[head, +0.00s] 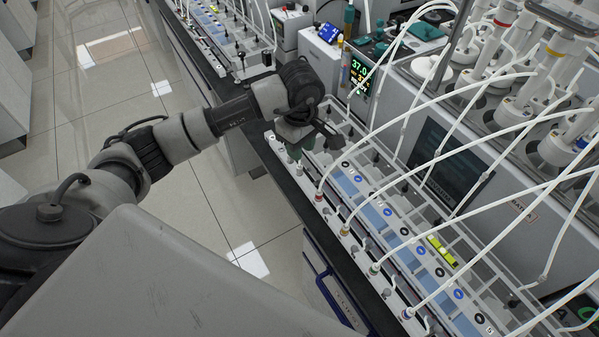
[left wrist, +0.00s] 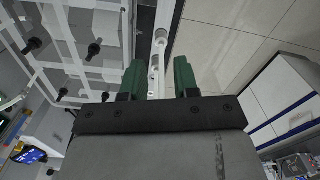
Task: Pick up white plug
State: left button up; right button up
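My left gripper (head: 300,148) is low over the front left end of the long white rack (head: 278,146). In the left wrist view its two green fingertips (left wrist: 159,66) are spread apart. My right gripper is in neither view.
Several white tubes (head: 452,85) arch across the rack from the reactors (head: 560,60). Front-row tube ends stand close by, the nearest with a red ring (head: 320,197). A grey unit with a lit display (head: 359,73) stands behind. Tiled floor (head: 225,200) is free at left.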

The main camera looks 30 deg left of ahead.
aim_at(300, 166)
pick_arm(q)
notch_tip(300, 166, down, 8)
jog(key=b, duration=0.2)
jog(key=shift+r+b, duration=0.2)
jog(key=shift+b, duration=0.2)
jog(key=shift+c, duration=0.3)
grip_shut()
